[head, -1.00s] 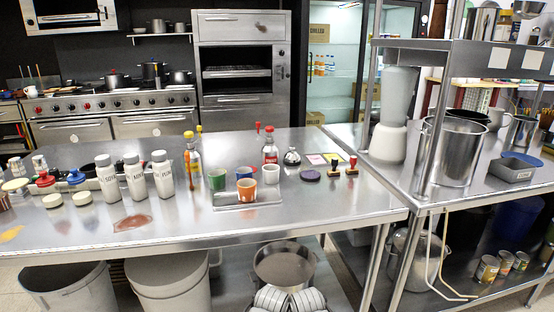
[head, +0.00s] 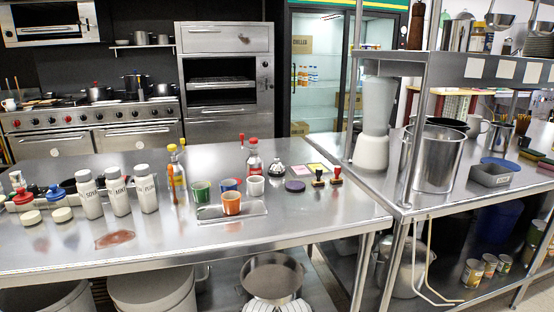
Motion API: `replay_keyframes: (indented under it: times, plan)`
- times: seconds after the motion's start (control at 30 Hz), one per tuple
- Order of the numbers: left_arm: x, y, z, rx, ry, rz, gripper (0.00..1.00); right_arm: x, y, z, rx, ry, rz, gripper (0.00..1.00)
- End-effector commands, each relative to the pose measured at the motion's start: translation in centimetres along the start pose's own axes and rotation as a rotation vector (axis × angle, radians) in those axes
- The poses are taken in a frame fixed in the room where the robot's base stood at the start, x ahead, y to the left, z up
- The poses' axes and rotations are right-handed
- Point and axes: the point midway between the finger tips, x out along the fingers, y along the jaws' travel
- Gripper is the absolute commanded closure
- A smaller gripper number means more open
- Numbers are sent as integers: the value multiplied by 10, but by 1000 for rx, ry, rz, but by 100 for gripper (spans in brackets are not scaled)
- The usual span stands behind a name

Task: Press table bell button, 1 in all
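The table bell (head: 276,170) is a small silver dome on a dark base. It stands upright on the steel table (head: 250,236), right of centre, beside a red-capped bottle (head: 253,158) and behind a white cup (head: 256,186). Its top button is too small to make out clearly. Neither of my grippers is in the head view.
White shakers (head: 118,196) stand at left. The table's front middle is clear. A shelf post (head: 418,110) rises at right.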

Motion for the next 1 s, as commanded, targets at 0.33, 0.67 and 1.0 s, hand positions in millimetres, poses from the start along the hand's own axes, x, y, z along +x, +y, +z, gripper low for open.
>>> replay_keyframes:
  times: [0.33,0.67,1.0]
  plan:
    - [0,0,0,0,0,0,100,0,0,0,0,0,0,50]
    - [0,0,0,0,0,0,100,0,0,0,0,0,0,50]
    - [0,0,0,0,0,0,100,0,0,0,0,0,0,50]
